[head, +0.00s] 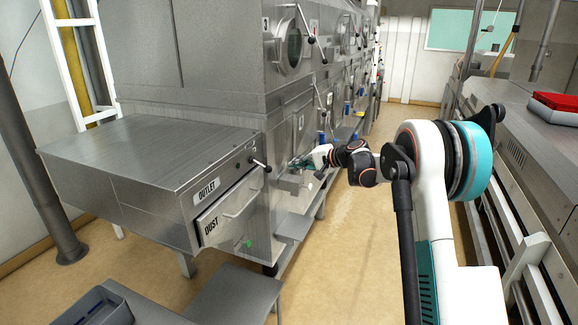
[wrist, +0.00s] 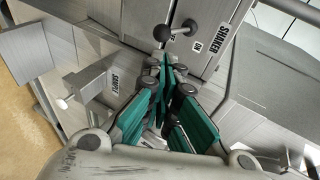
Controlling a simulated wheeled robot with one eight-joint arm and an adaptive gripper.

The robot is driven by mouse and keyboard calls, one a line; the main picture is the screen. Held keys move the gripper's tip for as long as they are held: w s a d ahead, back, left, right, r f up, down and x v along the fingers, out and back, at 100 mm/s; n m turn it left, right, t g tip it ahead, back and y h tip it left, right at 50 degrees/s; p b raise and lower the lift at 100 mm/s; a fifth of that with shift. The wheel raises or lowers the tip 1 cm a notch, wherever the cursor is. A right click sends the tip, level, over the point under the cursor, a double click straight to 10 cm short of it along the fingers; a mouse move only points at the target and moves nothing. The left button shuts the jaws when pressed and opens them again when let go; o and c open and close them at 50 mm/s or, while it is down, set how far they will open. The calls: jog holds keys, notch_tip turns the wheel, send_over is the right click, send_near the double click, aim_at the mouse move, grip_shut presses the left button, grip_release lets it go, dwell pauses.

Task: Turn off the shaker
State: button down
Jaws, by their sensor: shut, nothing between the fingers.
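In the wrist view, the shaker lever is a short metal rod with a black ball knob (wrist: 162,33), mounted on a grey metal panel. The knob points left in that picture. My gripper (wrist: 167,66) has teal pads and its fingers are closed together, empty. Its tips are just below the knob in the picture; I cannot tell whether they touch it. In the head view my gripper (head: 303,163) is beside the machine's front.
A SAMPLE label (wrist: 115,82) and a metal bracket are left of my fingers in the wrist view. In the head view, a grey box (head: 150,155) marked OUTLET and DUST juts out. A long bench (head: 530,130) lines the right; the floor between is clear.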

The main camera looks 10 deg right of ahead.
jog(key=v, duration=0.6)
jog(key=shift+s+f, duration=0.15)
jog(key=shift+s, duration=0.05)
jog(key=shift+a, duration=0.1)
